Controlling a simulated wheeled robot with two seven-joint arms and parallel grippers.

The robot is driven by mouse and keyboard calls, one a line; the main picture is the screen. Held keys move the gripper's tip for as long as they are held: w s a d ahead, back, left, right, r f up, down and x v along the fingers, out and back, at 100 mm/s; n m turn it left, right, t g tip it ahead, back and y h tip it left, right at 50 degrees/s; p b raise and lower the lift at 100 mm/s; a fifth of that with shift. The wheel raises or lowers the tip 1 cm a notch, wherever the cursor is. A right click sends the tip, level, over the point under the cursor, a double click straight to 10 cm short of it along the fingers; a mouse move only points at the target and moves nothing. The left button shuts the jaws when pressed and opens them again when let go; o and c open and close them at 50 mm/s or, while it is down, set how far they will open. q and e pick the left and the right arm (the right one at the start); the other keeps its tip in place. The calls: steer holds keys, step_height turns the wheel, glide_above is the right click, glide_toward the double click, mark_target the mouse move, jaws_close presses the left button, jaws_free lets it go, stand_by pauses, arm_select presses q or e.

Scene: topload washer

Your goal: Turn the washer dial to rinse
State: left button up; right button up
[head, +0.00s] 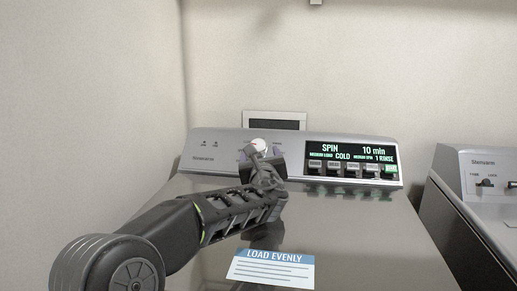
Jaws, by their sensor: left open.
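The washer (345,222) stands ahead with its lid shut and a sloped control panel (225,145) at the back. The white dial (258,145) sits left of the display, partly hidden by my gripper. The display (350,152) reads SPIN, 10 min, COLD and 1 RINSE. My left gripper (262,166) reaches in from the lower left and is open right at the dial. Its fingers overlap the dial in the picture; I cannot tell whether they touch it. My right gripper is not in view.
A row of buttons (350,170) lies under the display. A LOAD EVENLY label (271,269) lies on the lid. A second machine (486,190) stands at the right across a narrow gap. A wall outlet plate (275,119) is behind the panel. The lid's right side is clear.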

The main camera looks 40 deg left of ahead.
mark_target(259, 149)
arm_select(q)
steer(key=x, duration=0.7)
steer(key=shift+p, duration=0.4)
steer(key=shift+c, duration=0.3)
steer(key=c, duration=1.3)
steer(key=shift+d, duration=0.1)
